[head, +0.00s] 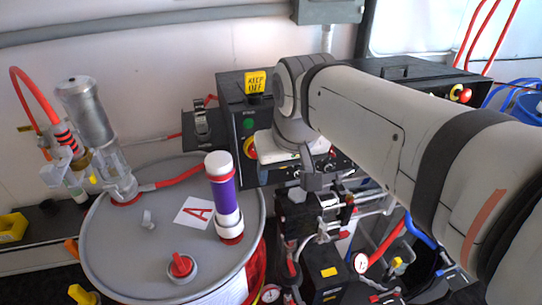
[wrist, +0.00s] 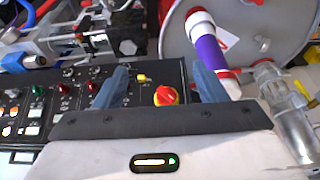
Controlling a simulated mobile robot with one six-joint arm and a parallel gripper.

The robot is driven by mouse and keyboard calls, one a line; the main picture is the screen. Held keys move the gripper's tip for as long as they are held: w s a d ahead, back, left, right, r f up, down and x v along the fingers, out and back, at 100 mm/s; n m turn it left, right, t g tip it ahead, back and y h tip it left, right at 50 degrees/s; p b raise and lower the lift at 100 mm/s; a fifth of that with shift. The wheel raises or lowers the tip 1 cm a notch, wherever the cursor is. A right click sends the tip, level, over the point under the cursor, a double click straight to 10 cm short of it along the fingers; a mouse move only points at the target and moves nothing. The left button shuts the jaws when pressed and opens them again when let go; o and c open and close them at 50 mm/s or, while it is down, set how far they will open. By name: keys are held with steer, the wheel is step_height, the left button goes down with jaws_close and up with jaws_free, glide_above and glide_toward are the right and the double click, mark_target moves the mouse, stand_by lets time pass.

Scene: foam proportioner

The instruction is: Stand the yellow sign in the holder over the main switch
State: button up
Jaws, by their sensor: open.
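The yellow sign (head: 255,82), with black lettering that reads KEEP OFF, stands upright at the top edge of the black control box (head: 229,100). Its lower edge meets a small black piece (head: 256,99) that looks like the holder. In the wrist view the main switch (wrist: 166,95) shows between my fingers. My gripper (wrist: 160,82) is open with nothing between its fingertips. In the head view my gripper (head: 318,181) is low and right of the sign, apart from it.
A grey drum (head: 140,240) with a purple and white cylinder (head: 224,195) stands at the left. Pipes and gauges (head: 361,262) crowd the area below my gripper. A black case (head: 415,72) with a red button is behind my arm. The wall above the sign is clear.

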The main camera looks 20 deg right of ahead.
steer(key=s+f, duration=0.4)
steer(key=f, duration=0.2)
steer(key=shift+s+d+t, duration=0.3)
steer(key=shift+d, duration=0.1)
step_height(320, 180, down, 7)
steer(key=b, duration=0.6)
steer(key=shift+w+g, duration=0.2)
steer(key=shift+g, duration=0.2)
steer(key=shift+f, duration=0.1)
